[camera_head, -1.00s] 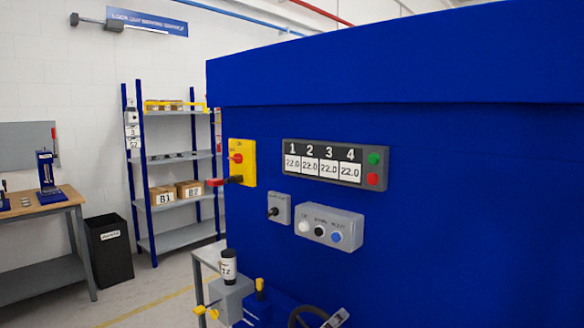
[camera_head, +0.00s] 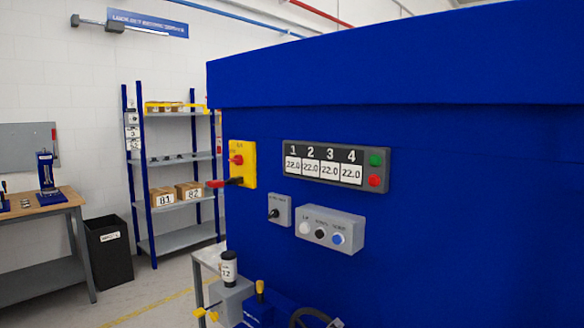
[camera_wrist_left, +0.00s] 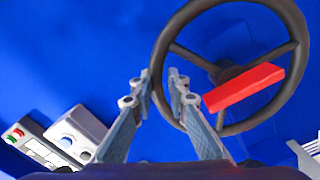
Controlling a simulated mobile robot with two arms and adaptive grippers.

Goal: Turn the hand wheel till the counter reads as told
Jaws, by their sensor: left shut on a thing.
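The dark hand wheel (camera_wrist_left: 296,60) fills the upper right of the left wrist view, with a red bar (camera_wrist_left: 243,88) across its hub. My left gripper (camera_wrist_left: 160,92) has a finger on either side of the wheel's left rim and is shut on it. In the head view only the top of the wheel (camera_head: 306,314) shows at the bottom edge, beside a small grey piece that I cannot identify. The display panel (camera_head: 335,164) on the blue machine reads 22.0 under each of 1, 2, 3 and 4. I cannot make out a separate wheel counter. My right gripper is not in view.
The blue machine (camera_head: 450,200) fills the right side. A yellow switch plate (camera_head: 243,152) and a button box (camera_head: 348,228) stick out from it. A dark-topped cylinder (camera_head: 229,268) stands on a grey block at lower left. Shelves, a bench and a black bin stand behind.

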